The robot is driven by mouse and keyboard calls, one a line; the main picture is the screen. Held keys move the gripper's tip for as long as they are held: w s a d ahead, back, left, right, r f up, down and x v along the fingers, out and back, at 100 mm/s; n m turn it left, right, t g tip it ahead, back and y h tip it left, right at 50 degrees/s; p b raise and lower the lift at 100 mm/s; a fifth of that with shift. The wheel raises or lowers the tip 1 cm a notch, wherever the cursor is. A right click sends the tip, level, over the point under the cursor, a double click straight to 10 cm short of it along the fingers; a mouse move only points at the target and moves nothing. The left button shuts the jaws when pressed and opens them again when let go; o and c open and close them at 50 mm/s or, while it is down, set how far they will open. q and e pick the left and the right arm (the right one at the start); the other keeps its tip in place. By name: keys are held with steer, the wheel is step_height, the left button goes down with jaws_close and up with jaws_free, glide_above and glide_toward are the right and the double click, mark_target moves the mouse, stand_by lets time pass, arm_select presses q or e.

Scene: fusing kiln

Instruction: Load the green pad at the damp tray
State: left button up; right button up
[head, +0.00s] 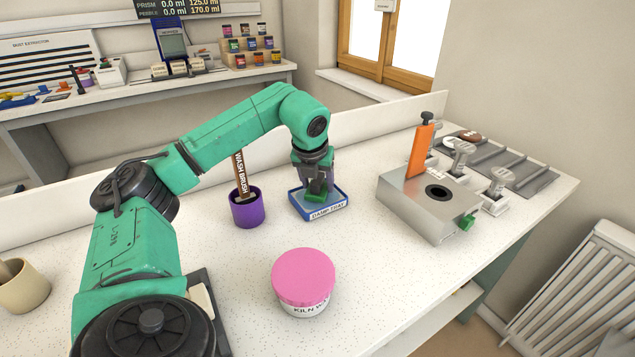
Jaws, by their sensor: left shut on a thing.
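The damp tray (326,211) is a blue-rimmed tray with a white "DAMP TRAY" label, standing on the speckled white worktop. My left gripper (317,190) points straight down over the tray. It is shut on the green pad (315,197), which shows low between the fingers, inside the tray's outline. I cannot tell whether the pad touches the tray's bottom. The gripper hides part of the tray's inside. My right gripper does not show.
A purple cup (247,210) with the wash brush (239,175) stands left of the tray. A pink-lidded kiln wash jar (304,276) is in front. A metal block (430,205) with an orange handle (420,150) stands right. The worktop between jar and block is clear.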

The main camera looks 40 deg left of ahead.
mark_target(320, 173)
arm_select(q)
steer(key=shift+f+b, duration=0.35)
steer(key=shift+f, duration=0.05)
steer(key=shift+f, duration=0.1)
stand_by(1.0)
step_height(320, 173, up, 7)
steer(key=p, duration=0.6)
stand_by(0.7)
